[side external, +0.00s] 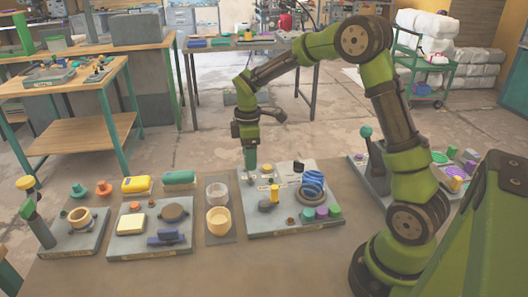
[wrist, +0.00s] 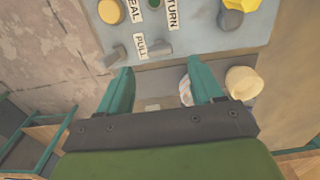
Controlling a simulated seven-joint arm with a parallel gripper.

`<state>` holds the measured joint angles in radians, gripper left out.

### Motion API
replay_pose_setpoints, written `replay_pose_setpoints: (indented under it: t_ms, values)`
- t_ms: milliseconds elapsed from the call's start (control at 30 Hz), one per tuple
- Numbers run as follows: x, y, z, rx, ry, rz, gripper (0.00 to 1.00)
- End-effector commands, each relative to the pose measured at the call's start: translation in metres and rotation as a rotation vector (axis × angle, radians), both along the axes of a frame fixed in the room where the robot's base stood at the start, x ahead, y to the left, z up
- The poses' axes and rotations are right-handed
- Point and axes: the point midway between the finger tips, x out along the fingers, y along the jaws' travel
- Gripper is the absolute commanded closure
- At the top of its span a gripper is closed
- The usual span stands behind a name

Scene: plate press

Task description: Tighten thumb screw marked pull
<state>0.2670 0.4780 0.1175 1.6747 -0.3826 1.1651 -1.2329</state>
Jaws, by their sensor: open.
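A small white label reading PULL (wrist: 140,45) is on a grey plate (wrist: 190,50) in the wrist view. A grey thumb screw or peg (wrist: 115,56) is left of the label and another grey piece (wrist: 161,48) is right of it; I cannot tell which one the label marks. My gripper (wrist: 163,78) is open, its two teal fingers spread below the label, with nothing visible between them. In the side view my gripper (side external: 251,168) points down at the back left corner of the plate (side external: 262,228); the fingertips hide what is under them.
The plate also carries a yellow button (wrist: 110,11), a yellow knob (wrist: 240,5) and a dark ring (side external: 311,192). A plate with a blue handle (side external: 168,237) lies farther left. The bench front is clear.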

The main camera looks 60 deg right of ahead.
Motion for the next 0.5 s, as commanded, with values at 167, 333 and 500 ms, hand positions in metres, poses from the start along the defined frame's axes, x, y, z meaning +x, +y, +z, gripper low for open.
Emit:
replay_pose_setpoints:
  t_ms: [167, 333, 500]
  values:
    - [-0.001, 0.000, -0.035, 0.001, 0.003, -0.001, 0.34]
    - [0.000, 0.000, -0.054, 0.000, 0.001, -0.001, 0.34]
    - [0.000, 0.000, -0.061, -0.001, -0.001, -0.002, 0.34]
